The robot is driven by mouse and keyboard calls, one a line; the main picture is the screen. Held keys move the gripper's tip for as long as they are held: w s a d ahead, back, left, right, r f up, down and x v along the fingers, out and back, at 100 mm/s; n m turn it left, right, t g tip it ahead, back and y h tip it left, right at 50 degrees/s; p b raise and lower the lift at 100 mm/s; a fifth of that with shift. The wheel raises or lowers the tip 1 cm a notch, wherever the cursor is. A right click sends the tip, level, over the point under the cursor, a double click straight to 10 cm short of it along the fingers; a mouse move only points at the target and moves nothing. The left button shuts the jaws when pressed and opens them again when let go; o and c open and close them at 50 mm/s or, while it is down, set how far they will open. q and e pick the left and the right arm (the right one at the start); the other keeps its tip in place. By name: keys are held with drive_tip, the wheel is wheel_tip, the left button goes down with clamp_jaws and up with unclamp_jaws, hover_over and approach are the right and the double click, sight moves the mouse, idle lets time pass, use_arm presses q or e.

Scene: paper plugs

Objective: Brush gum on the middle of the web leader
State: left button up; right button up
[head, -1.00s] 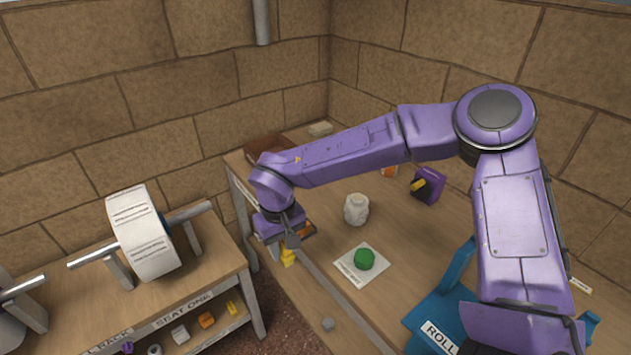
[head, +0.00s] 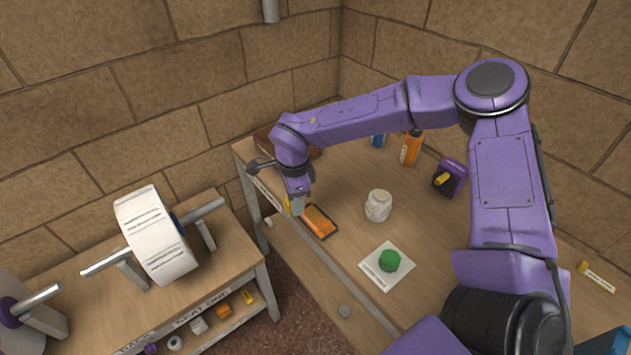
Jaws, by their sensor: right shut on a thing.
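My right gripper (head: 297,203) is over the far left part of the bench, pointing down beside a dark-edged orange block (head: 318,220). It is shut on a slim yellow thing (head: 287,206), mostly hidden by the fingers; I cannot tell whether it is a brush. A white jar (head: 378,205) stands upright to the right of the gripper, apart from it. A green lid (head: 389,260) lies on a white labelled card (head: 372,275) nearer to me. A white paper roll (head: 155,235) sits on a spindle at the left; I cannot make out a separate web leader. My left gripper is not in view.
Behind the jar stand an orange bottle (head: 411,148), a blue item (head: 378,140) and a purple device (head: 450,178). Small parts lie on the rack's lower shelf.

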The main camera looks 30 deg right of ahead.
drive_tip(key=d+f+m, duration=0.2)
drive_tip(key=m, duration=0.5)
drive_tip(key=w+d+f+m, duration=0.1)
drive_tip(key=d+f+m, duration=0.1)
drive_tip(key=m, duration=0.6)
drive_tip(key=w+d+f+m, duration=0.1)
drive_tip(key=f+m, duration=0.3)
drive_tip(key=m, duration=0.4)
drive_tip(key=shift+w+d, duration=0.1)
drive_tip(key=shift+d, duration=0.8)
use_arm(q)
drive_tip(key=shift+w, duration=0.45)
use_arm(e)
drive_tip(key=shift+r, duration=0.1)
use_arm(q)
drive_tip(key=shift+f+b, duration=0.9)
drive_tip(key=shift+b, duration=0.2)
use_arm(e)
drive_tip(key=shift+f, duration=1.05)
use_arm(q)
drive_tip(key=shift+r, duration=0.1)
use_arm(e)
drive_tip(key=shift+r, duration=0.1)
